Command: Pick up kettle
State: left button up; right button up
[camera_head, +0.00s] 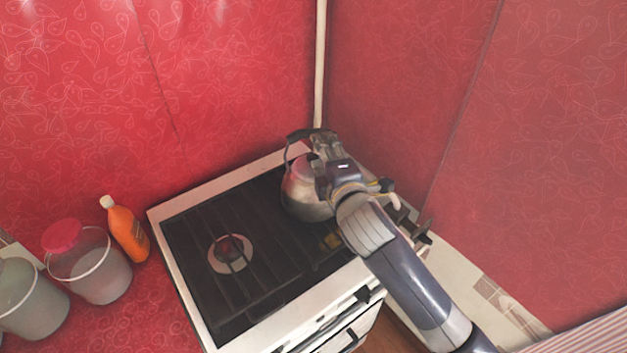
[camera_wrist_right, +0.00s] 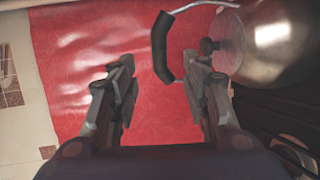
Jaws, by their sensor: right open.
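A metal kettle (camera_head: 305,197) with a black-gripped handle (camera_head: 305,134) stands on the right back part of the stove. My right gripper (camera_head: 318,150) is over and beside it, partly hiding its body. In the right wrist view the kettle (camera_wrist_right: 275,40) is at the upper right, with its lid knob (camera_wrist_right: 209,46) near the right finger. The dark handle grip (camera_wrist_right: 162,48) lies ahead of the opening between the fingers. The right gripper (camera_wrist_right: 162,75) is open, with nothing between its fingers. My left gripper is not in view.
The stove (camera_head: 180,208) has a dark grate and a burner (camera_head: 230,252). An orange bottle (camera_head: 126,232) and tubs (camera_head: 92,268) stand at the left. Red patterned walls (camera_head: 230,70) rise close behind and to the right of the kettle.

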jog(key=p+x, duration=0.3)
jog(key=x, duration=0.6)
jog(key=shift+d, duration=0.15)
jog(key=shift+w+f, duration=0.15)
jog(key=shift+w, duration=0.45)
